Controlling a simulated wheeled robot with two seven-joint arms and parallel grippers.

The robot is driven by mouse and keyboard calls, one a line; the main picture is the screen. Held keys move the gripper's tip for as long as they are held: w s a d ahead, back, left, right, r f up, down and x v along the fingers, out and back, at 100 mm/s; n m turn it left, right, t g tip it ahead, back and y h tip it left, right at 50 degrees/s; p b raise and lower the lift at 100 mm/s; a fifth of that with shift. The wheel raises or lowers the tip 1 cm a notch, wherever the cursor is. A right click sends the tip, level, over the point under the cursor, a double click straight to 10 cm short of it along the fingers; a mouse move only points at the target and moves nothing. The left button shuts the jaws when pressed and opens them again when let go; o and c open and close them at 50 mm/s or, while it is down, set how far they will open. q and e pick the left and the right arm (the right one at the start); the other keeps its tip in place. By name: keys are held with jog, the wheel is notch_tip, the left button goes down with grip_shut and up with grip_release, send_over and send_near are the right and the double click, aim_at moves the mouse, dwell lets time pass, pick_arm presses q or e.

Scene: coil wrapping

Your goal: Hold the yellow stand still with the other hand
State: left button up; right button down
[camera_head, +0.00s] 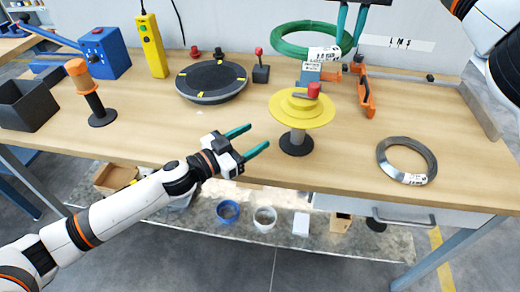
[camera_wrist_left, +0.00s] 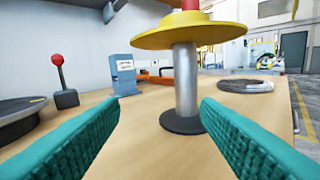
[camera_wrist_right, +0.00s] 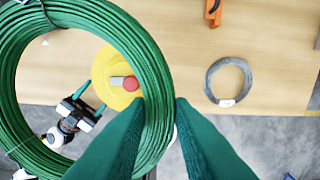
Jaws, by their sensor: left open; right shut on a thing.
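The yellow stand (camera_head: 301,108) has a round yellow disc with a red knob (camera_head: 314,90) on top, a grey post and a dark round base (camera_head: 296,144). It stands upright on the table. My left gripper (camera_head: 255,142) is open and empty at the table's front edge, left of the stand. In the left wrist view the stand's post (camera_wrist_left: 186,80) shows ahead between the fingers, apart from them. My right gripper (camera_wrist_right: 158,105) is shut on the green coil (camera_head: 310,38), held above the table behind the stand. The coil also fills the left of the right wrist view (camera_wrist_right: 152,60).
A grey wire coil (camera_head: 406,158) lies right of the stand. A black turntable (camera_head: 211,80) and a red-knobbed switch (camera_head: 260,68) are at back left. Table between my left gripper and the stand is clear.

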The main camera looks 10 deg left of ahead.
aim_at(293, 134)
pick_arm(q)
jog(key=shift+s+d+f+g, duration=0.15)
jog(key=shift+s+d+f, duration=0.15)
jog(key=shift+s+d, duration=0.25)
jog(key=shift+s+d+f+g, duration=0.15)
jog(key=shift+s+d+f, duration=0.15)
jog(key=shift+d, duration=0.4)
jog(key=shift+d+h, duration=0.3)
jog(key=x, duration=1.1)
jog(key=shift+w+d+f, duration=0.15)
jog(key=shift+w+d, duration=0.05)
jog(key=shift+c, duration=0.4)
grip_shut()
